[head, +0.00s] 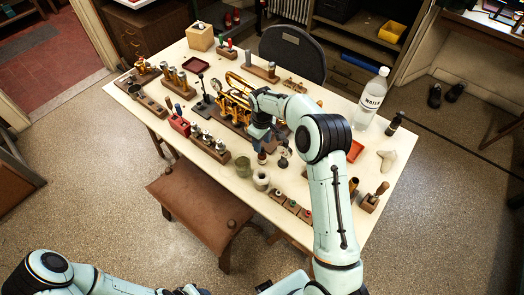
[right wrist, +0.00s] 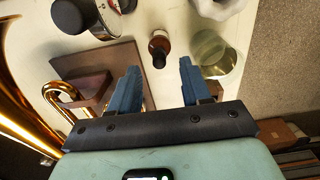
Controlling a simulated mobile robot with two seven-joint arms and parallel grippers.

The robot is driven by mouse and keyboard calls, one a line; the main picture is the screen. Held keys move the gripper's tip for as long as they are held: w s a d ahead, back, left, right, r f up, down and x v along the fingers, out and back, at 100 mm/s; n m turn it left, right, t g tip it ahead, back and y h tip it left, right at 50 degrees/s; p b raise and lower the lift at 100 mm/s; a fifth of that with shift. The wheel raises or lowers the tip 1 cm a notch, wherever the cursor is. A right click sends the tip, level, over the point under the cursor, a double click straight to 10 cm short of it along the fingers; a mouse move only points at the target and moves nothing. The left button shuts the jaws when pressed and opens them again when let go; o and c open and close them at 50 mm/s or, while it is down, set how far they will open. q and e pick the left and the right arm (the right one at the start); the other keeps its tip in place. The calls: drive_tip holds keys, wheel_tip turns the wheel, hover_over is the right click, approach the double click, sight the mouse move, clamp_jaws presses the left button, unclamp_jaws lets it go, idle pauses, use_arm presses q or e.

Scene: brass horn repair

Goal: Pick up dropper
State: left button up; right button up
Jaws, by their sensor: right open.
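The dropper looks to be the small brown bottle with a dark top (right wrist: 159,48) in the right wrist view. It stands on the pale table just beyond my right fingertips, roughly between them across the picture. In the head view a small reddish-brown bottle (head: 262,158) shows just below my right gripper (head: 264,140). In the right wrist view my right gripper (right wrist: 160,68) is open, its two blue fingers apart with nothing between them. My left arm shows at the bottom left of the head view; its gripper is out of the picture.
A clear greenish glass jar (right wrist: 215,52) stands close right of the bottle. A black-and-metal round thing (right wrist: 88,16) is at the upper left. Brass tubing (right wrist: 20,100) lies left. In the head view a white cup (head: 261,180) and water bottle (head: 372,98) stand on the crowded table.

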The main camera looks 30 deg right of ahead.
wheel_tip(320, 180, down, 2)
drive_tip(key=shift+f, duration=0.2)
clamp_jaws()
drive_tip(key=shift+r, duration=0.1)
use_arm(q)
drive_tip(key=w+r, duration=0.1)
drive_tip(key=w+r+p, duration=0.1)
drive_tip(key=shift+w+r+p, duration=0.1)
drive_tip(key=shift+w+p, duration=0.2)
use_arm(e)
wheel_tip(320, 180, up, 20)
